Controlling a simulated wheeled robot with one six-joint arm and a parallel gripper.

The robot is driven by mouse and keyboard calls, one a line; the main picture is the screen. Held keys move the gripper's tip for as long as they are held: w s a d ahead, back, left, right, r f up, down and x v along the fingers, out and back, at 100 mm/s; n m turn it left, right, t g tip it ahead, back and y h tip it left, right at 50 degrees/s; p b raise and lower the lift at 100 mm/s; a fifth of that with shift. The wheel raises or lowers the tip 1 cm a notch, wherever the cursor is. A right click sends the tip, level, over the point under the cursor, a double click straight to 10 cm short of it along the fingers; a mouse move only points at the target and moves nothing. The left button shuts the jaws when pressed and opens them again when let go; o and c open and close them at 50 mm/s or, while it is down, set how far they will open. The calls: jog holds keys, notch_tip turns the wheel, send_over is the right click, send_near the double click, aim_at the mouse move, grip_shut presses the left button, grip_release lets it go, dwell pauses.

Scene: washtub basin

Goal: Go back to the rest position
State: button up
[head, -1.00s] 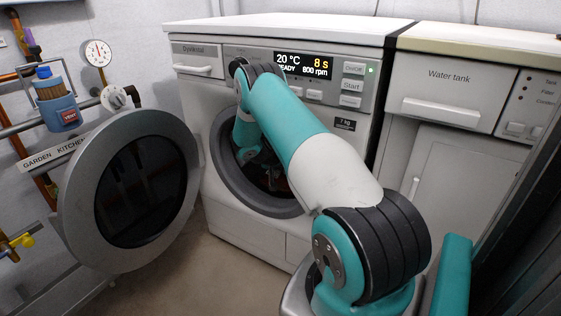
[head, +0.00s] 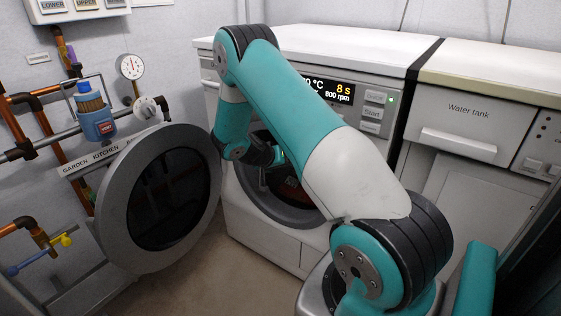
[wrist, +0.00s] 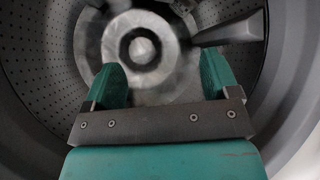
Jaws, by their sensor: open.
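My gripper (wrist: 160,85) is open in the wrist view, its two green fingers well apart with nothing between them. It faces the perforated metal drum (wrist: 50,90) of the washing machine, with a round hub at the drum's back. In the head view my arm is raised and bent in front of the washing machine (head: 285,240). My wrist hangs at the machine's round opening (head: 300,212). The fingertips are mostly hidden there, and a dark reddish patch shows inside the opening.
The round door (head: 118,208) stands wide open to the left of the opening, close to my forearm. Pipes, a gauge (head: 131,66) and a blue filter (head: 97,122) are on the left wall. A water tank unit (head: 465,112) stands at the right. Some floor is free in front.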

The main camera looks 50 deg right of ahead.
dwell(0.6)
jog(key=s+a+r+n+t+y, duration=0.1)
jog(key=a+r+n+y, duration=0.3)
jog(key=a, duration=0.6)
jog(key=s+a+r+n+t+y, duration=0.1)
jog(key=a+r+y, duration=0.1)
jog(key=a+r, duration=0.55)
jog(key=s+a+r+n+t+y, duration=0.1)
jog(key=a+r+n+y, duration=0.2)
jog(key=a, duration=0.9)
jog(key=s+a+r+n+g+y, duration=0.1)
jog(key=s+a+r+n+y, duration=0.3)
jog(key=s+a, duration=0.5)
jog(key=s+a+r+n+g+y, duration=0.15)
jog(key=s+a+r+n, duration=0.4)
jog(key=s, duration=0.65)
notch_tip(320, 180, up, 34)
jog(key=p, duration=3.4)
jog(key=shift+a+n, duration=0.35)
jog(key=shift+a, duration=0.1)
jog(key=shift+f+g+h, duration=0.1)
jog(key=shift+g+h, duration=0.15)
jog(key=shift+c, duration=0.4)
